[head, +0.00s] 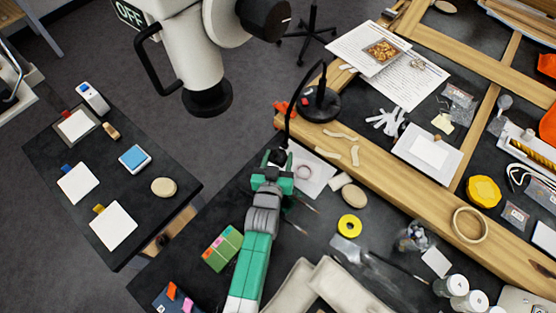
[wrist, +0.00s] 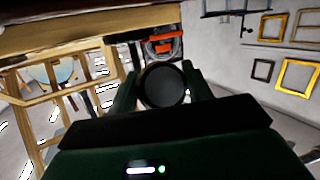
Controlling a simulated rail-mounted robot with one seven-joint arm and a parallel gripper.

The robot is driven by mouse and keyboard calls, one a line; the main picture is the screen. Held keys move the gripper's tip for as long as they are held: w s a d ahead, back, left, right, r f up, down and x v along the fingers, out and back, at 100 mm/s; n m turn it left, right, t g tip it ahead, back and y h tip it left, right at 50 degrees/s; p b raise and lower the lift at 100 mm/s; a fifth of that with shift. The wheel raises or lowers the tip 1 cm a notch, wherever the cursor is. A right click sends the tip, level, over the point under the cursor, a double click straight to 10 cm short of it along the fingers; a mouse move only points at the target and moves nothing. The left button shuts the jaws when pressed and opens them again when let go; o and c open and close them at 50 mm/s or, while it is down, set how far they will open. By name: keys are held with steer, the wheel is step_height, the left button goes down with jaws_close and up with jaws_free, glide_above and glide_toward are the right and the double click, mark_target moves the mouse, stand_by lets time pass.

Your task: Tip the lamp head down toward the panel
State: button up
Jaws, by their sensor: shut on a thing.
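The black lamp stands on a round base (head: 320,104) beside the long wooden rail, and its thin neck (head: 291,112) arches down to the left. My green gripper (head: 276,163) is at the low end of the neck, shut on the lamp head. In the wrist view the lamp head (wrist: 164,86) shows as a dark round shape between the two fingers. In the head view my gripper hides most of the head, so its tilt is hard to tell. A wooden-framed panel (head: 457,190) lies to the right; a white sheet (head: 311,172) lies just right of my gripper.
Tan pads (head: 353,195), a yellow tape ring (head: 350,225) and thin tools lie close to my gripper's right. A green box (head: 222,248) is at its left. A separate dark side table (head: 160,218) holds cards and small devices. Open floor lies between side table and lamp.

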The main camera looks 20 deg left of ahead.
steer(key=o, duration=1)
steer(key=shift+a+p+v, duration=0.15)
steer(key=shift+p+v, duration=0.4)
steer(key=shift+v, duration=0.55)
steer(key=shift+a+p+v, duration=0.15)
steer(key=shift+p+v, duration=0.35)
steer(key=shift+v, duration=0.65)
steer(key=shift+s+d+r+p, duration=0.15)
steer(key=shift+s+r+p, duration=0.1)
steer(key=shift+s+p, duration=0.25)
steer(key=shift+s+d+r+p, duration=0.15)
steer(key=shift+s+r+p, duration=0.15)
steer(key=shift+p, duration=0.35)
steer(key=shift+s+d+p, duration=0.1)
steer(key=shift+s+p, duration=0.4)
steer(key=shift+p, duration=0.1)
steer(key=shift+s+d+f+p, duration=0.2)
steer(key=shift+s+d+p, duration=0.05)
steer(key=shift+s+p, duration=0.05)
